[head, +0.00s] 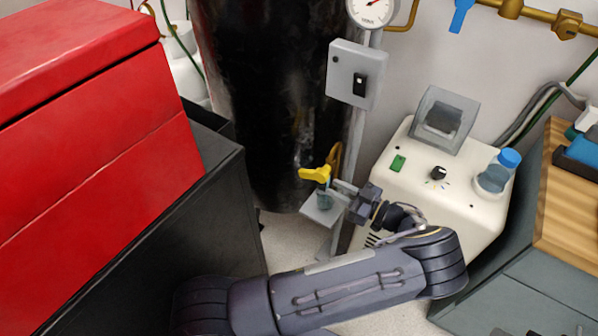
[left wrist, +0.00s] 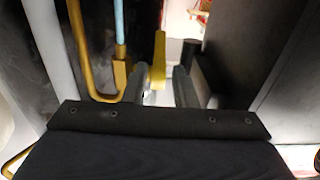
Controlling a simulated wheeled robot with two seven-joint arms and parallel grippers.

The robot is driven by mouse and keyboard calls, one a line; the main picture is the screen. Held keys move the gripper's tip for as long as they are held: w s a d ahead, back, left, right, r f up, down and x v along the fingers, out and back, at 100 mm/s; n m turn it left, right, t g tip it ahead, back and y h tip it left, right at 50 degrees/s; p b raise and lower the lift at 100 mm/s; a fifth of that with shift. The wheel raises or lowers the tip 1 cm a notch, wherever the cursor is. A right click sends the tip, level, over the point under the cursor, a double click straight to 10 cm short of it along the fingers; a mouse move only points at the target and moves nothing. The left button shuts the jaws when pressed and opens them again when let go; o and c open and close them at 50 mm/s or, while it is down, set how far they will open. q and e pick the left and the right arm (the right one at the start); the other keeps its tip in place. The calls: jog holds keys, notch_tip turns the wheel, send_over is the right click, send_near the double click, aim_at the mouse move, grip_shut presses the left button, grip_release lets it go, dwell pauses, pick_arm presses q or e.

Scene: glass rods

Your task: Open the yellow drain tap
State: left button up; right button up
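The yellow drain tap (head: 316,173) has a flat handle on a small valve, low in front of the dark cylinder. My left gripper (head: 338,191) reaches in from the right of the tap, its fingertips close to the valve just below the handle. In the left wrist view the yellow handle (left wrist: 159,48) shows end-on beyond the gap between the two fingers (left wrist: 161,82). The fingers are apart with a light gap between them. I cannot tell whether either finger touches the tap. My right gripper is in neither view.
A grey plate (head: 322,214) lies under the tap. The dark cylinder (head: 255,100) stands behind, with a grey switch box (head: 357,73) on a post. A cream machine (head: 435,180) stands right. A red chest (head: 100,150) on a dark cabinet fills the left.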

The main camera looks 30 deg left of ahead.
aim_at(316, 179)
pick_arm(q)
jog(key=a, duration=0.7)
jog(key=shift+w+a+p, duration=0.3)
jog(key=shift+c, duration=0.4)
grip_shut()
